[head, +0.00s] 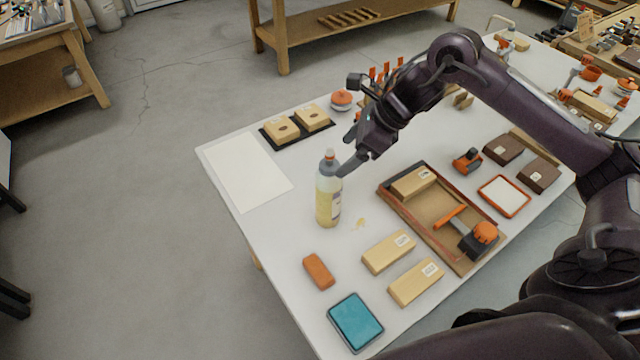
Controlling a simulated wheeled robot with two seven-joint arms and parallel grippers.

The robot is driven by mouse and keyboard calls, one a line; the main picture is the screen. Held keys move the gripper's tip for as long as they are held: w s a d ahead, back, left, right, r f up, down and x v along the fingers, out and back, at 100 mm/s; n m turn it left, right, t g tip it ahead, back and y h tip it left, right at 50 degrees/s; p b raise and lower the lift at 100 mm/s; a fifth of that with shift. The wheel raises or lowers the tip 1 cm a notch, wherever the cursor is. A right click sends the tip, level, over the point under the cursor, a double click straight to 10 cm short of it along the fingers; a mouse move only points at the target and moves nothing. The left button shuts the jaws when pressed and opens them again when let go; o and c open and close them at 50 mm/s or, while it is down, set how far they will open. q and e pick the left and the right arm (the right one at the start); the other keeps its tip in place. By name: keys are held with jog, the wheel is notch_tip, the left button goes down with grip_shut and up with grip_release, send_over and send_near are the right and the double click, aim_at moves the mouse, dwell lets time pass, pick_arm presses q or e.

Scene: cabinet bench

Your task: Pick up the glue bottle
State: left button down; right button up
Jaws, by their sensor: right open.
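The glue bottle (328,196) stands upright on the white table, with pale yellow contents, a label and a grey top with an orange tip. My right gripper (346,155) is open, at the upper right of the bottle beside its cap. One finger overlaps the bottle's shoulder in the picture; I cannot tell whether it touches. My left gripper is not in the head view.
A wooden tray (385,193) with a block and orange tools lies right of the bottle. Wooden blocks (388,252), an orange block (318,271) and a teal pad (355,322) lie in front. A white sheet (247,172) lies left; the tabletop around the bottle is mostly clear.

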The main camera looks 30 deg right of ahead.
aim_at(333, 161)
jog(key=shift+p+x, duration=0.3)
jog(key=shift+x, duration=0.55)
jog(key=p+x, duration=0.2)
jog(key=x, duration=0.3)
jog(key=shift+w+a+f+p, duration=0.1)
jog(key=shift+w+p, duration=0.1)
jog(key=shift+p, duration=0.15)
jog(key=shift+f, duration=0.2)
grip_shut()
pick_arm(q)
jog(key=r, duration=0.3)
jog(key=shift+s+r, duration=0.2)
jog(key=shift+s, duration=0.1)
pick_arm(e)
jog(key=shift+w+r, duration=0.15)
